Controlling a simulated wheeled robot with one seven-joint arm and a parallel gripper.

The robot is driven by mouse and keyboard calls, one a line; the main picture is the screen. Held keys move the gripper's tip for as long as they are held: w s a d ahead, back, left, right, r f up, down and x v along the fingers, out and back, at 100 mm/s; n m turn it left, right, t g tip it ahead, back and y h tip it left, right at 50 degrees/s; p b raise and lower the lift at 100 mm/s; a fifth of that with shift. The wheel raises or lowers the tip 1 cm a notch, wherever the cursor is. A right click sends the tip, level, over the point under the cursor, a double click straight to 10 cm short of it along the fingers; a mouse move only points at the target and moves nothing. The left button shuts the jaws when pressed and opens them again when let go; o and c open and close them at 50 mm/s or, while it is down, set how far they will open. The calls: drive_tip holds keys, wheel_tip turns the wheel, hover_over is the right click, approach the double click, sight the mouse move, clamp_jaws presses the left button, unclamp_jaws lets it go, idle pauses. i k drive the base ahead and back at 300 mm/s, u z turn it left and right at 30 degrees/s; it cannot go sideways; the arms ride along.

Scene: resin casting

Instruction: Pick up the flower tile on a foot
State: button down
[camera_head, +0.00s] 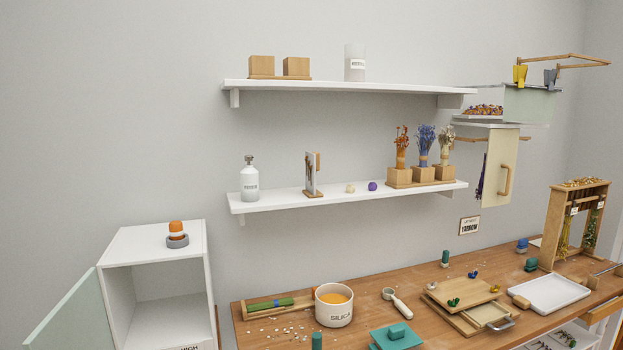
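A thin upright tile on a small wooden foot (312,186) stands on the middle wall shelf (275,200), left of centre. It looks like the flower tile. It is seen nearly edge-on, with a pale grey face and a light wooden piece at its upper right. Any flower pattern is too small to make out. My gripper is not in view, and nothing touches the tile.
A white pump bottle (249,178) stands left of the tile. A cream ball (350,188), a purple ball (372,186) and dried flower bundles (426,147) stand to its right. The upper shelf (345,88) hangs above. The workbench (270,331) below is crowded. An open white cabinet (152,245) stands at left.

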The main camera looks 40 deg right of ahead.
sight(313, 158)
drive_tip(key=u, duration=3.5)
drive_tip(key=k, duration=1.8)
drive_tip(key=z, duration=0.6)
